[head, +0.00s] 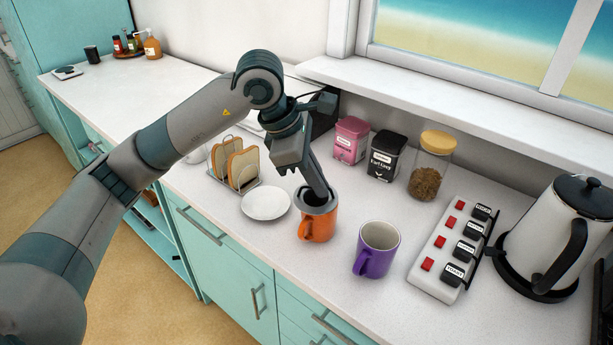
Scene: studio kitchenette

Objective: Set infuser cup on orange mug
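The orange mug (317,227) stands upright on the white counter, its handle toward the front edge. A dark grey ring, which looks like the infuser cup (303,203), sits at the mug's mouth. Its lower part is hidden inside the mug, and I cannot tell whether it rests fully on the rim. My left gripper (319,197) points down from above, with its fingertips at the infuser cup's mouth. The fingers overlap in this view, so their gap and any hold on the cup do not show. My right gripper is out of view.
A purple mug (376,250) stands right of the orange mug; a white plate (265,204) and toast rack (236,170) are left. Pink (350,140) and black tins (385,156) and a glass jar (430,167) stand behind. A switch panel (448,250) and kettle (545,237) are right.

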